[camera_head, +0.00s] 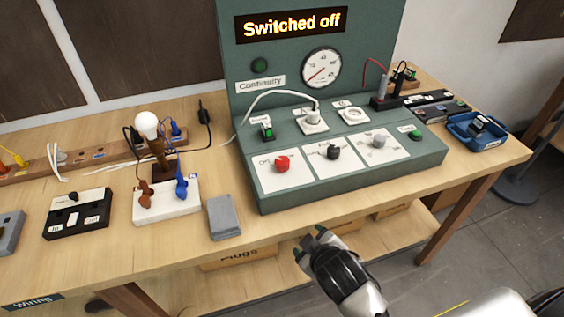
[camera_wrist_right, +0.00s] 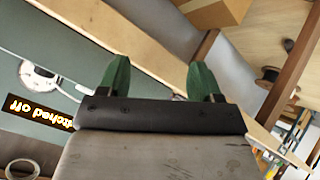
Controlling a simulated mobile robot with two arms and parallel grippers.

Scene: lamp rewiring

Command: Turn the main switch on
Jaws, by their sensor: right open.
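The green control panel (camera_head: 232,95) stands on the workbench, and its display (camera_head: 291,24) reads "Switched off". On its sloped front are a red knob (camera_head: 282,163), a black knob (camera_head: 333,152) and a grey knob (camera_head: 379,141) on white plates. The labels are too small to tell which one is the main switch. My right gripper (camera_head: 311,243) is open and empty, in front of the panel and apart from it. In the right wrist view its green fingertips (camera_wrist_right: 160,80) stand apart with nothing between them.
A lit-looking bulb (camera_head: 147,125) stands behind a white block with plugs (camera_head: 166,203). A grey box (camera_head: 223,217) lies left of my right gripper. A blue tray (camera_head: 475,131) is at the right. Boxes sit on the shelf below. Free room lies before the panel.

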